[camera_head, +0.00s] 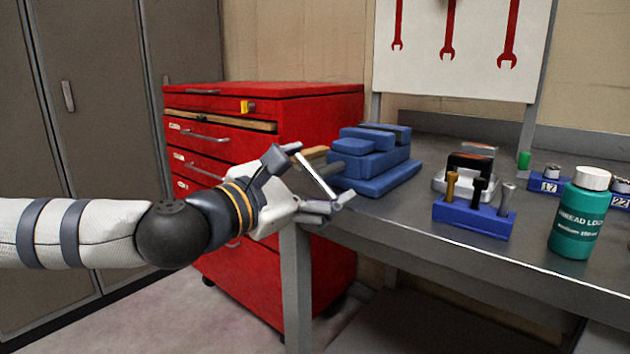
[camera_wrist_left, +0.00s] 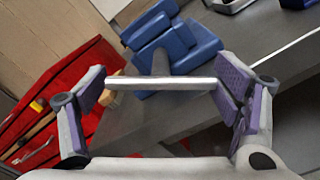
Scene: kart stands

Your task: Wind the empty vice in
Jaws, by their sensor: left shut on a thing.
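The blue vice (camera_head: 375,180) sits on the grey workbench near its left end, and also shows in the left wrist view (camera_wrist_left: 180,45). Its grey screw sticks out toward my left gripper, with a thin silver handle bar (camera_head: 317,176) across its end. My left gripper (camera_head: 319,178) is at this bar, its fingers at the bar's two ends. In the left wrist view the bar (camera_wrist_left: 160,84) spans crosswise between the purple-padded fingers. The bar is tilted in the head view. I cannot make out the gap between the vice jaws. My right gripper is not in view.
A red tool cabinet (camera_head: 320,110) with a slightly open drawer stands behind my left arm. On the workbench (camera_head: 400,222), right of the vice, are a blue holder (camera_head: 470,221) with pegs, a green bottle (camera_head: 578,220) and numbered blue blocks (camera_head: 549,184).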

